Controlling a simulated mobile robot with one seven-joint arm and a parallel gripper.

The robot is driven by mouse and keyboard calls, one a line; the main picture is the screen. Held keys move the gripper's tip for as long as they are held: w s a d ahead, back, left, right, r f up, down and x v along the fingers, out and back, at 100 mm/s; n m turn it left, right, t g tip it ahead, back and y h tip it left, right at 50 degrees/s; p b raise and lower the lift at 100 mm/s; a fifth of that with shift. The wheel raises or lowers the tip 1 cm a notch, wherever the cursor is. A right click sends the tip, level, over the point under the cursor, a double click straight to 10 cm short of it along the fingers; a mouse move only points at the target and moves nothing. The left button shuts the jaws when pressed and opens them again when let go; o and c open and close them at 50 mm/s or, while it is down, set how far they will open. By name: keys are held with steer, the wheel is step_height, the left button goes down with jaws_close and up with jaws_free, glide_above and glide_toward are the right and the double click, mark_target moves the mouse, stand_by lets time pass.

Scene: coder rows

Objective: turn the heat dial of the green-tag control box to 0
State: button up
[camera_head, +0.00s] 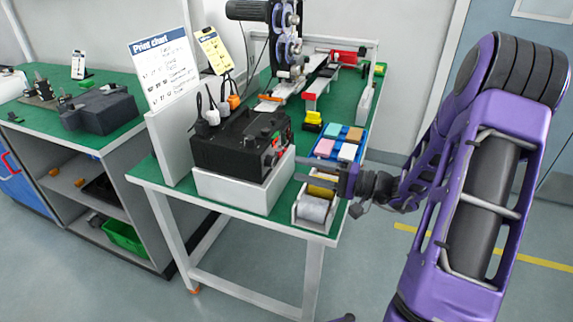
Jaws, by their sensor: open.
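A black control box (236,143) sits on a white block (228,188) at the near end of the green-topped bench. Small dark knobs stand on its top, and its right-hand face has a red display and a dark dial (270,158). The dial's setting is too small to read, and I cannot make out a green tag on the box. My gripper (302,170) is open and empty, pointing left, just right of the box's dial face. I cannot tell how far its fingertips are from the dial.
A spool holder (314,208) lies below my gripper, and a tray of coloured pads (340,143) is behind it. A print chart (165,68) stands left of the box. A printing machine (285,45) is farther back. Another bench (90,138) is at left.

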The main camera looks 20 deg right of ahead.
steer(key=v, duration=1.1)
